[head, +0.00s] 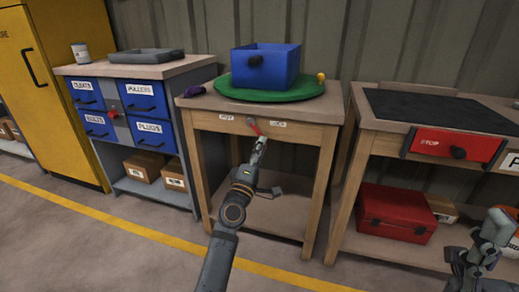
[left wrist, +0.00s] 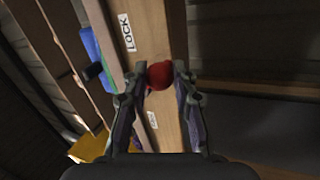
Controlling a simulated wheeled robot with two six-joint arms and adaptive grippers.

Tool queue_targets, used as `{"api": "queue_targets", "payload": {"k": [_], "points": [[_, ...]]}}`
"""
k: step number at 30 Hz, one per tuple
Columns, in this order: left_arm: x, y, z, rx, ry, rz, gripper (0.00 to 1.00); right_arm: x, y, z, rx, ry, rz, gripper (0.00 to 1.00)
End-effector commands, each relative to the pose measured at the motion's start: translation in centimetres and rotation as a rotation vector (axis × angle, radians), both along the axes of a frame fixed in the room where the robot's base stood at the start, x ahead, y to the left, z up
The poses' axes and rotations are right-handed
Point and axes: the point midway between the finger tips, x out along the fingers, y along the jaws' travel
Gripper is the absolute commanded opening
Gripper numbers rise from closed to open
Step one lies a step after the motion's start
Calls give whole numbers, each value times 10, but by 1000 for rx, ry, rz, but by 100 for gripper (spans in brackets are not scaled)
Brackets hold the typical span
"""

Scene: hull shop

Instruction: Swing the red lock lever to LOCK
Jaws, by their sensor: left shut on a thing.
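The red lock lever (head: 254,127) is on the front edge of the middle wooden table, between two small white labels. The right-hand label (head: 278,124) appears to read LOCK; the left-hand label (head: 225,118) is too small to read. My left gripper (head: 262,142) is at the lever, shut on its red knob. In the left wrist view the red knob (left wrist: 159,75) sits between the fingertips. The LOCK label (left wrist: 127,32) lies beyond it, and the other label (left wrist: 152,120) is nearer the palm. My right gripper (head: 470,268) is at the lower right, away from the lever; its fingers are unclear.
A blue-drawer cabinet (head: 76,115) is at left.

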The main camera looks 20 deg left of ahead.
Motion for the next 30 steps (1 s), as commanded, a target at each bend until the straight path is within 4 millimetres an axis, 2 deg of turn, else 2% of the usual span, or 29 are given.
{"api": "queue_targets", "payload": {"k": [9,10,15,25,30], "points": [[0,0,1,-3,-1,0,0,0,0,0,-1,0,1,49],[0,0,1,-3,-1,0,29,0,0,0,-1,0,0,49],[0,0,1,-2,-1,0,50,0,0,0,-1,0,0,49],[-4,0,-2,0,1,0,50,0,0,0,1,-1,0,49],[-33,3,-15,-2,4,1,50,0,0,0,0,0,0,49]]}}
